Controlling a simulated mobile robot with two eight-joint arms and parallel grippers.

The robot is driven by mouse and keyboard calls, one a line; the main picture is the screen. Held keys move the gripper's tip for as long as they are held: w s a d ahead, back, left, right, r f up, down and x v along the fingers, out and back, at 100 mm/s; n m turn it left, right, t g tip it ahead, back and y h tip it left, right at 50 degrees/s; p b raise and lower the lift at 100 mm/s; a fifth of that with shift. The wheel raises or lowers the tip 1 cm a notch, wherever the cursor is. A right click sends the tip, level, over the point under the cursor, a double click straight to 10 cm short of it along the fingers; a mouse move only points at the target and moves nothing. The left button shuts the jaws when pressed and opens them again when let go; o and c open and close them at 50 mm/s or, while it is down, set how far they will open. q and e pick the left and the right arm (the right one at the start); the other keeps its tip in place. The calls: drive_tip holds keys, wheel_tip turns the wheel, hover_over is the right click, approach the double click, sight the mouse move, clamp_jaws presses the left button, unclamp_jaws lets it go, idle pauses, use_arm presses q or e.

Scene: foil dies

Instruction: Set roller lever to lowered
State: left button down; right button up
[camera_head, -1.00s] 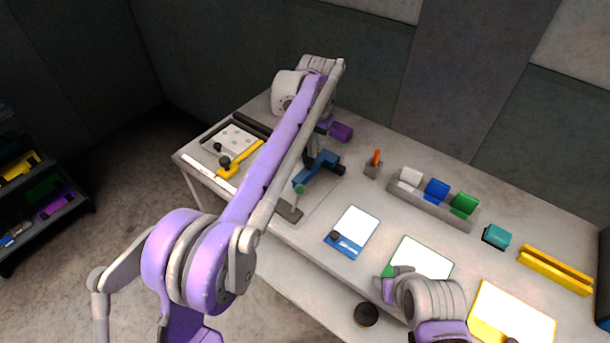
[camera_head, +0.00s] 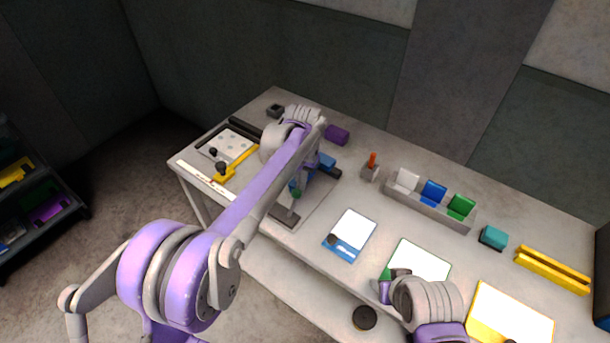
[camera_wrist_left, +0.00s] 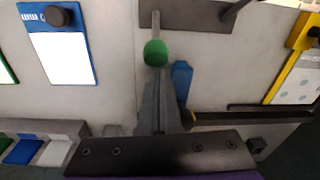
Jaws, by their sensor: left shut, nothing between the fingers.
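The roller lever appears as a grey rod with a green knob (camera_wrist_left: 155,52), at the top centre of the left wrist view. In the head view the green knob (camera_head: 294,189) shows at the front of a blue-armed press (camera_head: 326,161) on a grey plate (camera_head: 318,205), partly hidden by my left arm. My left gripper (camera_wrist_left: 157,72) is shut and empty, with its fingertips at the knob; I cannot tell whether they touch. The fingertips are mostly hidden in the head view. My right gripper (camera_head: 387,287) is over the green-edged card, far from the lever; its jaws are unclear.
A yellow clamp (camera_head: 236,163) and dotted plate stand left of the press. To its right are a blue-edged card (camera_head: 350,234), an orange-handled block (camera_head: 371,168), a tray (camera_head: 430,205) of coloured pieces and a yellow rail (camera_head: 553,270). Bare table lies between.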

sight(294, 191)
use_arm(q)
drive_tip(key=shift+s+a+r+t+h, duration=0.35)
drive_tip(key=shift+s+t, duration=0.15)
drive_tip(key=shift+t, duration=0.1)
use_arm(e)
drive_tip(key=shift+s+f, duration=0.1)
drive_tip(key=shift+f, duration=0.15)
use_arm(q)
drive_tip(key=shift+s+a+r+t+h+b, duration=0.4)
drive_tip(key=shift+s+a+t+h+b, duration=0.2)
drive_tip(key=shift+s+t, duration=0.3)
use_arm(e)
drive_tip(key=shift+s+f, duration=0.15)
drive_tip(key=shift+f, duration=0.4)
drive_tip(key=shift+s+f+b, duration=0.25)
drive_tip(key=shift+f+b, duration=0.05)
drive_tip(key=shift+f, duration=0.2)
drive_tip(key=shift+s+f, duration=0.1)
drive_tip(key=shift+f, duration=0.15)
use_arm(q)
drive_tip(key=s+a+t+h, duration=0.2)
drive_tip(key=s+a+t, duration=0.1)
drive_tip(key=s, duration=0.3)
drive_tip(key=shift+a+f+h, duration=0.15)
drive_tip(key=shift+a+h, duration=0.2)
drive_tip(key=shift+a, duration=0.35)
use_arm(e)
drive_tip(key=shift+d, duration=0.1)
